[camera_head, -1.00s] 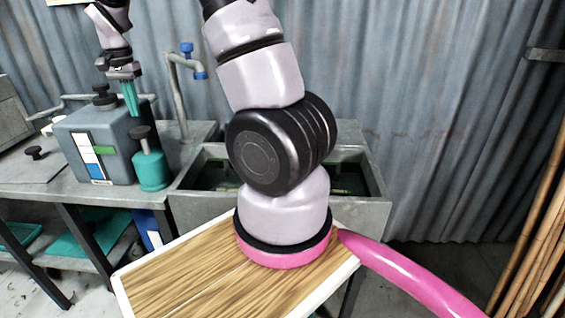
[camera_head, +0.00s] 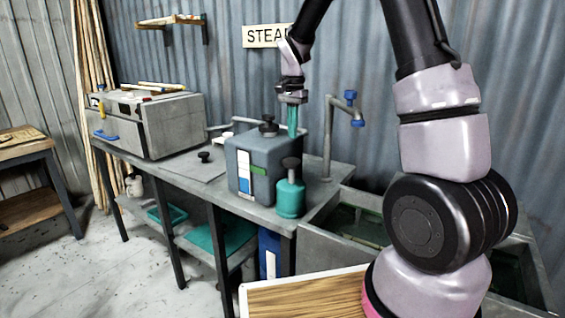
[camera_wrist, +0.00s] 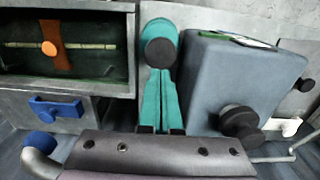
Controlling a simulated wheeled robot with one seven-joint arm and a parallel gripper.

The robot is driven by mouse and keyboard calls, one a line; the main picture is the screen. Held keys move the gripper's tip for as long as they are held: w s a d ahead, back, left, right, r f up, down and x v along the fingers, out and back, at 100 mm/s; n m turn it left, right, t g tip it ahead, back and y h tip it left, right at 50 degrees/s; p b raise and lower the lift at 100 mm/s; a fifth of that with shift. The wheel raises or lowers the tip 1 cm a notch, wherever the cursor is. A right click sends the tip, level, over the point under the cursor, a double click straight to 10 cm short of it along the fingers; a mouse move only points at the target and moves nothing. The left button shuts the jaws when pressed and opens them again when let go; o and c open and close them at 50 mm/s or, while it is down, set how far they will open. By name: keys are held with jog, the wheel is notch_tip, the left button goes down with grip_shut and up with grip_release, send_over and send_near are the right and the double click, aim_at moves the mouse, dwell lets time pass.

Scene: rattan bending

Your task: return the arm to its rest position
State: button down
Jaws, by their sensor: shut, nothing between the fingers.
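My gripper (camera_head: 292,134) hangs from my raised arm in the head view, its teal fingers pointing down. The fingers are shut with nothing between them. They show in front of the wall, above a teal bottle (camera_head: 290,197) with a black cap and beside a grey-blue tank (camera_head: 252,170). In the wrist view my gripper (camera_wrist: 158,72) shows as two teal fingers lying together. The teal bottle (camera_wrist: 158,24) is beyond the tips, and the tank (camera_wrist: 240,80) stands to the right. My fingers look clear of both.
A grey bench (camera_head: 270,217) carries the bottle, the tank and a grey box (camera_head: 172,125) at its far left. A pipe tap (camera_head: 327,140) with blue parts rises behind the bottle. An open trough (camera_head: 335,250) lies to the right. Bare floor (camera_head: 130,285) is at lower left.

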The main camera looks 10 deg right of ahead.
jog(key=s+d+r+n+t+y, duration=0.2)
jog(key=s+d+r+t, duration=0.15)
jog(key=s+r, duration=1)
jog(key=s+d+r+n+t, duration=0.1)
jog(key=s+t, duration=0.1)
jog(key=s, duration=0.4)
jog(key=s+d+r+n+t, duration=0.1)
jog(key=s+r, duration=0.1)
jog(key=s, duration=0.5)
jog(key=shift+s+n+t, duration=0.3)
jog(key=shift+n+t, duration=0.05)
jog(key=shift+n, duration=0.05)
